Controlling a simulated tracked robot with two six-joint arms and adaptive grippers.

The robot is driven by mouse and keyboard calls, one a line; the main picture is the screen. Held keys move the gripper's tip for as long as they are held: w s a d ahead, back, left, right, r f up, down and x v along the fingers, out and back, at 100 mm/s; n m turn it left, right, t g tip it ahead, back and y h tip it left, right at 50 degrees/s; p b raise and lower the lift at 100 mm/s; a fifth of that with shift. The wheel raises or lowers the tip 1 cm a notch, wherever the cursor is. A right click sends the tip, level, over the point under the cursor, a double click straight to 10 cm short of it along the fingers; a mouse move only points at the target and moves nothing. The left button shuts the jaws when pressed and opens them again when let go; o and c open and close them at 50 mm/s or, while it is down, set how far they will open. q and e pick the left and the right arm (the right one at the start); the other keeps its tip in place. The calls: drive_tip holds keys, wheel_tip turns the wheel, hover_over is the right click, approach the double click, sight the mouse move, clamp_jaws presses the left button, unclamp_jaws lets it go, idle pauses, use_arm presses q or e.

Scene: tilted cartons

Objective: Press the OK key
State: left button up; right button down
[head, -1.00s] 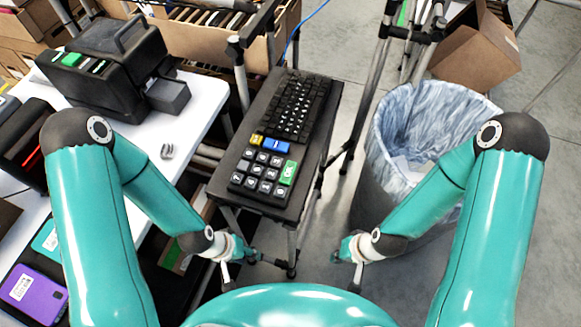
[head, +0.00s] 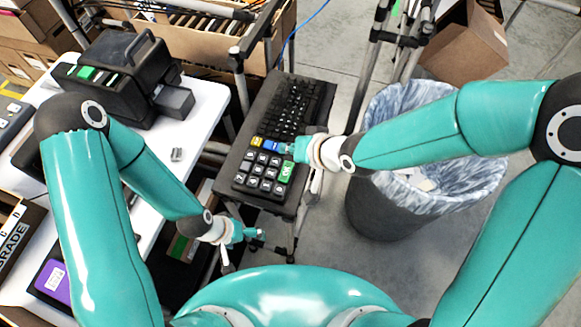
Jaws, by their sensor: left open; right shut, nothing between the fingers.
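The green OK key (head: 287,172) is at the right edge of a dark keypad (head: 262,174) with several grey keys. A yellow key (head: 257,142) and a blue key (head: 271,145) lie at its far side. My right gripper (head: 289,149) is shut and empty, at the keypad's far right corner, just beyond the OK key and beside the blue key. I cannot tell whether it touches anything. The OK key stays mostly visible. My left gripper (head: 258,234) is open and empty, nearer than the keypad, off its stand's near edge.
A black keyboard (head: 286,106) lies beyond the keypad on the same narrow stand. A bin with a bluish liner (head: 470,190) stands right, under my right arm. A white table (head: 205,105) with a black printer (head: 120,75) is at left. An open carton (head: 465,40) is far right.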

sight(286, 172)
drive_tip(key=shift+a+r, duration=0.1)
drive_tip(key=shift+r, duration=0.1)
wheel_tip(286, 172, down, 9)
drive_tip(key=b, duration=0.8)
drive_tip(key=shift+r, duration=0.1)
drive_tip(key=shift+w, duration=0.1)
idle(1.2)
drive_tip(key=shift+w+f, duration=0.1)
drive_tip(key=shift+f, duration=0.25)
